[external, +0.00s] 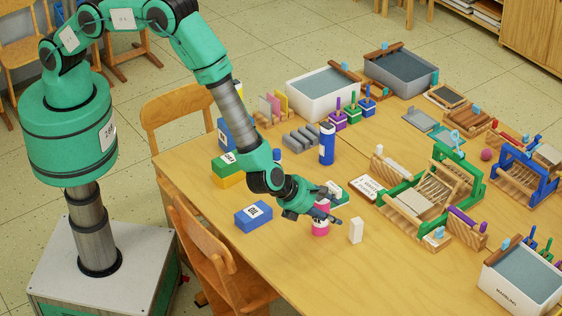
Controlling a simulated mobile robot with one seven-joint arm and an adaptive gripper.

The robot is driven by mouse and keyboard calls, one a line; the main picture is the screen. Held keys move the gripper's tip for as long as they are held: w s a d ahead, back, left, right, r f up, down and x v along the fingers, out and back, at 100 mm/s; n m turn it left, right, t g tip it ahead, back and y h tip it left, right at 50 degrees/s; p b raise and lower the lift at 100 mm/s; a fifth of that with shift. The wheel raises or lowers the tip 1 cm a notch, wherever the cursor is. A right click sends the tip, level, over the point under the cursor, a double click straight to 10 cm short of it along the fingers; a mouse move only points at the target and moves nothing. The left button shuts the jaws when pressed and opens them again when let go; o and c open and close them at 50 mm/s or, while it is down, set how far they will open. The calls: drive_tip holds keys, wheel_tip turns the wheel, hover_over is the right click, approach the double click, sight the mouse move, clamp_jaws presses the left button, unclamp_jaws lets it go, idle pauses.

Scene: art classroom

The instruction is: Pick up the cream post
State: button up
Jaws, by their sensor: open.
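A small cream post (356,231) stands upright on the wooden table (290,265), near its front edge. My gripper (336,208) is just left of the post and a little above the table, with its fingers pointing right towards it. The gripper is open and appears empty. The exact gap between fingers and post cannot be told from this single view.
A blue box (253,216) lies left of the gripper, and a blue cylinder (327,144) stands behind it. A green-and-wood loom (432,190) is to the right. White and grey tubs stand at the back. The table in front of the post is clear.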

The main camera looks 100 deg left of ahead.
sight(351, 225)
drive_tip(key=shift+x, duration=4.35)
drive_tip(key=shift+s, duration=0.1)
drive_tip(key=shift+f, duration=0.1)
drive_tip(key=shift+p+x, duration=0.55)
drive_tip(key=shift+x, duration=2)
drive_tip(key=shift+d, duration=0.15)
clamp_jaws()
